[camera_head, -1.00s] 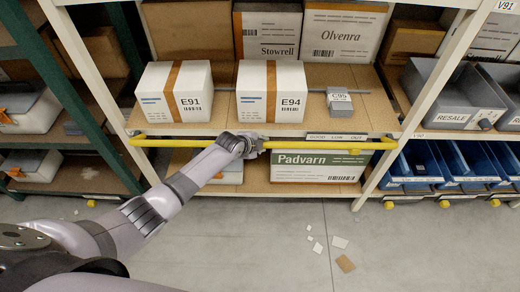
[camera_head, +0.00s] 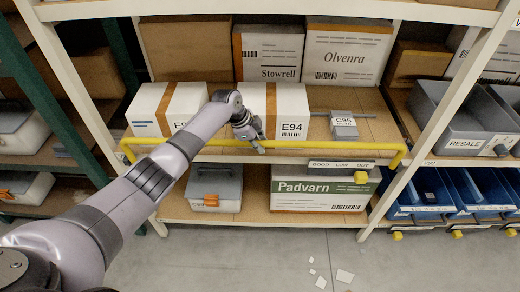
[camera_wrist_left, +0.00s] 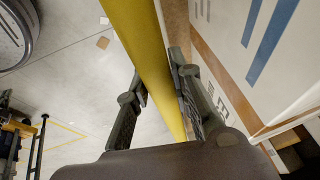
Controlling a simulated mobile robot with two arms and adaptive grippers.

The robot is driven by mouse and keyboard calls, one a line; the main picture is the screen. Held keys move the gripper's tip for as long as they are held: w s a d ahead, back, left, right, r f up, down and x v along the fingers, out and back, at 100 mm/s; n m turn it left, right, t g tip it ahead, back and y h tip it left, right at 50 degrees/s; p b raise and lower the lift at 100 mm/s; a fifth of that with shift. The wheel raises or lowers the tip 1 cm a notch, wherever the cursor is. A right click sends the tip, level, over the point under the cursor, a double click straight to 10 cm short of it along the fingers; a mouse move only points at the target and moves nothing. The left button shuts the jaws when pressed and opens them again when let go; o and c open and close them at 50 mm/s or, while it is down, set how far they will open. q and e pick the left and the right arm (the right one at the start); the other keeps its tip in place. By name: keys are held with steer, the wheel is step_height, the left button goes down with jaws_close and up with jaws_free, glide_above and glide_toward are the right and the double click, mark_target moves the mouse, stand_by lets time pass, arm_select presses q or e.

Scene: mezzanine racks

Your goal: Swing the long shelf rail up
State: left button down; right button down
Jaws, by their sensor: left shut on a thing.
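The long yellow shelf rail (camera_head: 320,150) runs across the front of the middle shelf, just above its front edge, with bent ends at both sides. My left gripper (camera_head: 256,142) is shut on the rail near its middle, in front of the E94 box. In the left wrist view the rail (camera_wrist_left: 150,50) passes between the two fingers (camera_wrist_left: 161,80). A label strip reading "GOOD LOW OUT" (camera_head: 340,164) is on the shelf edge below the rail. My right gripper is not in view.
The E91 box (camera_head: 150,110), E94 box (camera_head: 290,105) and grey C95 box (camera_head: 343,126) stand on the shelf behind the rail. Below are a grey case (camera_head: 215,186) and the Padvarn box (camera_head: 318,190). Blue bins (camera_head: 425,190) stand at right. The floor in front holds only scraps.

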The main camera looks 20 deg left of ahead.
arm_select(q)
steer(key=shift+w+a+r+b, duration=0.15)
steer(key=shift+w+b, duration=0.15)
steer(key=shift+w, duration=0.25)
steer(key=c, duration=1.4)
jaws_free()
steer(key=shift+w, duration=0.1)
steer(key=v, duration=1.2)
